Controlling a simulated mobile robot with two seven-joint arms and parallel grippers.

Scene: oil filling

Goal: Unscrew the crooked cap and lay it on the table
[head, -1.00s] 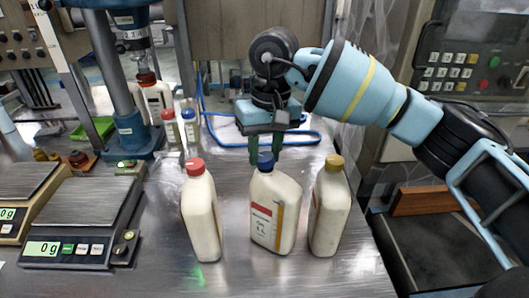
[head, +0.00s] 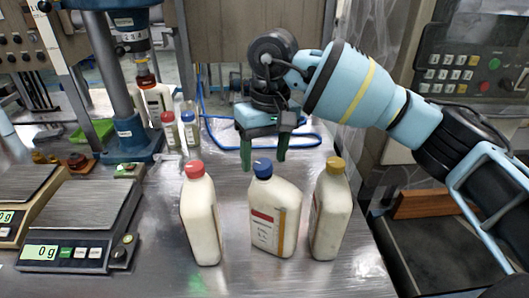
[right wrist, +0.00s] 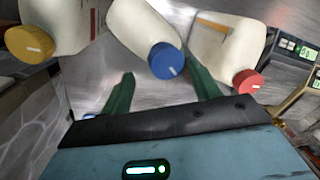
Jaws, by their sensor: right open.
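Three cream bottles stand in a row on the metal table (head: 160,235), with red (head: 195,169), blue (head: 262,168) and yellow (head: 336,164) caps. The blue cap, on the middle bottle (head: 270,225), looks slightly tilted, but I cannot tell for sure. My right gripper (head: 264,163) is open and empty, its green fingers pointing down just behind the blue cap. In the right wrist view the blue cap (right wrist: 165,60) shows between the two fingers, with the red cap (right wrist: 247,81) and yellow cap (right wrist: 29,44) to either side. Contact with the blue cap cannot be seen. My left gripper is out of view.
Two scales (head: 75,225) stand at the left. A press column (head: 125,95) with a bottle (head: 155,98) and small vials (head: 180,130) stands behind. The table is clear in front and between the scales and the red-capped bottle. A control panel (head: 465,65) is at right.

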